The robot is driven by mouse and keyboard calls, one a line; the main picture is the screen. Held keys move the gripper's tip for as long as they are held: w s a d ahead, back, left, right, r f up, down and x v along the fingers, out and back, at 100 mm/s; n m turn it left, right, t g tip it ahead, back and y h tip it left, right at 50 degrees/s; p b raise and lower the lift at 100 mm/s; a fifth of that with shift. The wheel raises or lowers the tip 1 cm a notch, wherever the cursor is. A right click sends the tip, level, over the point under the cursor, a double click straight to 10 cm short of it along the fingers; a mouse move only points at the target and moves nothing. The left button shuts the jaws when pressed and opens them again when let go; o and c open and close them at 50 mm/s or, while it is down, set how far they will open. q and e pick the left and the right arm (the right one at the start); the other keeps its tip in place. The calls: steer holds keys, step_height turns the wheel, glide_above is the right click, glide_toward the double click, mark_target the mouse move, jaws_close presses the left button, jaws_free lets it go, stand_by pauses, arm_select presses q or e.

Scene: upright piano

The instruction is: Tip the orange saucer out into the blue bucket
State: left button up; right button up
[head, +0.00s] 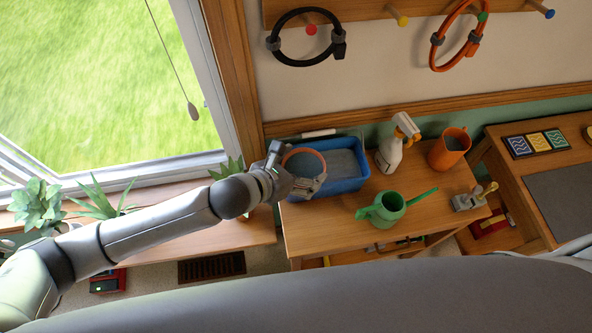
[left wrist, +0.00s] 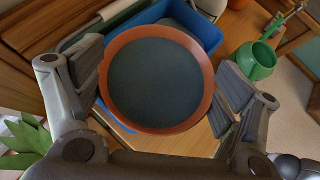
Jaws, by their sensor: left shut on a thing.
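The orange saucer (head: 306,149) is round and filled with dark grey material. My left gripper (head: 290,172) is shut on it, with a finger on each side of the rim. In the left wrist view the saucer (left wrist: 160,129) faces the camera between the fingers (left wrist: 160,82), and its contents lie within the rim. The blue bucket (head: 347,185) is a rectangular tub on the wooden table, with grey material inside. The saucer is at the bucket's left end and covers part of it. The bucket also shows behind the saucer in the left wrist view (left wrist: 205,33). My right gripper is not in view.
Potted plants (head: 95,204) line the window on the left. The table's front left part (head: 315,230) is clear.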

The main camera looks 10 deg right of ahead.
mark_target(307, 168)
arm_select(q)
steer(key=shift+w+d+f+b, duration=0.4)
steer(key=shift+d+f+b, duration=0.1)
steer(key=shift+f+b, duration=0.25)
steer(key=shift+w+d+f+b, duration=0.35)
steer(key=shift+d+f+b, duration=0.25)
steer(key=shift+b, duration=0.25)
steer(key=shift+w+r+p, duration=0.1)
steer(key=shift+r+p, duration=0.35)
steer(key=shift+p, duration=0.3)
steer(key=r+g+y+p, duration=0.1)
steer(key=p, duration=0.2)
steer(key=r+g+y+p, duration=0.1)
steer(key=y+p, duration=0.1)
steer(key=p, duration=0.2)
steer(key=shift+w+d, duration=0.1)
steer(key=shift+d, duration=0.1)
steer(key=shift+f, duration=0.3)
steer(key=shift+a+r+g+y+p, duration=0.1)
steer(key=shift+r+g+y+p, duration=0.3)
steer(key=shift+p, duration=0.3)
steer(key=shift+f, duration=0.2)
